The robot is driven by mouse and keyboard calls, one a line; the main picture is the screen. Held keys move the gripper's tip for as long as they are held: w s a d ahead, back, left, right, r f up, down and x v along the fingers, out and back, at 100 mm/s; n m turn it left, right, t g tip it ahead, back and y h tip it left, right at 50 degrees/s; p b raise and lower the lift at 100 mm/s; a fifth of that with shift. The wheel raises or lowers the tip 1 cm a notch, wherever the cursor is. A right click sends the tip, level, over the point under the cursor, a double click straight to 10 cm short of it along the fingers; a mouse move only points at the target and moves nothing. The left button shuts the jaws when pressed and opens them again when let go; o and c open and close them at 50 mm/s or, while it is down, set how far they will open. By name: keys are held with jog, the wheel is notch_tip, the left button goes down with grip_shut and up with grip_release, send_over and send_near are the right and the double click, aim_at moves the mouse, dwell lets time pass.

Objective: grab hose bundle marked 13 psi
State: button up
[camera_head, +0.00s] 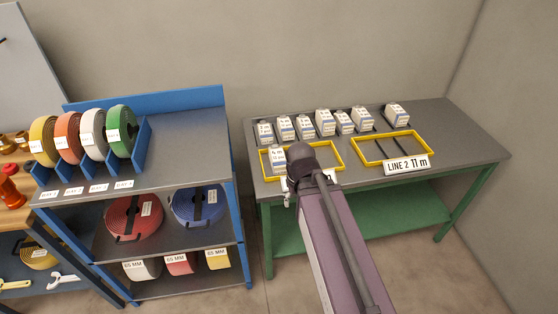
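Several small white hose bundles with printed labels stand in a row at the back of the grey-topped table (470,140). They include the leftmost bundle (265,133), a taller one near the middle (324,122) and the rightmost (397,115). Another bundle (277,160) stands inside the left yellow frame (328,146). The label print is too small to read, so I cannot tell which is marked 13 psi. My arm reaches over the table's front edge by the left frame. My gripper's fingers cannot be made out; the arm hides that spot.
A blue shelf (190,140) at left holds coiled hoses, including a green one (120,131) and a red one (134,217). The table's right end is clear.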

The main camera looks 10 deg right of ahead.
jog(key=shift+o, duration=0.3)
jog(key=shift+w+r, duration=0.1)
jog(key=shift+w, duration=0.4)
jog(key=t+p, duration=0.1)
jog(key=p, duration=0.3)
send_near(278, 155)
jog(key=s+r, duration=0.1)
jog(key=r, duration=0.1)
jog(key=shift+s+a+f, duration=0.15)
jog(key=shift+f, duration=0.1)
jog(key=f+b, duration=0.5)
jog(key=w+f+b, duration=0.1)
jog(key=f+b, duration=0.2)
jog(key=shift+f, duration=0.15)
jog(key=shift+f+b, duration=0.2)
jog(key=shift+b, duration=0.1)
jog(key=f+b, duration=0.1)
jog(key=w+f+b, duration=0.1)
jog(key=shift+f+b, duration=0.35)
jog(key=shift+b, duration=0.05)
jog(key=shift+w+f+b, duration=0.15)
jog(key=shift+f+b, duration=0.85)
jog(key=shift+f, duration=0.05)
